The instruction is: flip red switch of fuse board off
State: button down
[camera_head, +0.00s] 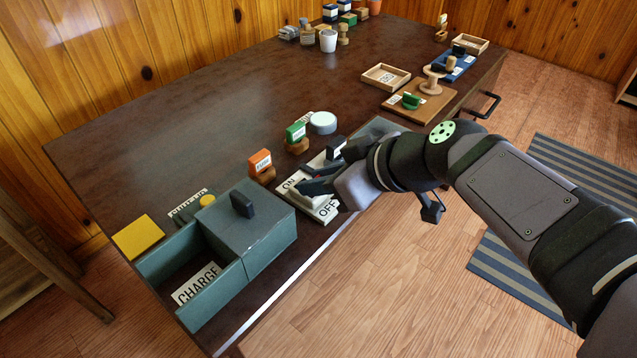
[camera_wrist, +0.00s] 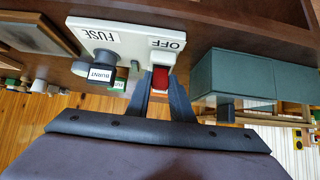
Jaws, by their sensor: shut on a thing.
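The fuse board (camera_head: 320,211) is a white plate near the table's front edge, with ON and OFF labels in the head view. In the wrist view the board (camera_wrist: 130,40) shows upside down, with OFF and FUSE labels. The red switch (camera_wrist: 160,78) sits in a white housing beside the OFF label. My gripper (camera_wrist: 160,88) is shut on the red switch, one dark finger on each side. In the head view my gripper (camera_head: 318,187) covers most of the switch. I cannot tell its exact tilt.
A grey-green box (camera_head: 250,230) with a CHARGE card stands left of the board. An orange tagged block (camera_head: 260,160), a green tagged block (camera_head: 296,132) and a round white-topped piece (camera_head: 323,121) stand behind it. A dark fuse piece tagged BURNT (camera_wrist: 101,75) is close to my gripper.

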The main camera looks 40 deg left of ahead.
jog(key=c, duration=1.6)
grip_release()
jog(key=shift+p+v, duration=0.4)
jog(key=shift+v, duration=3.3)
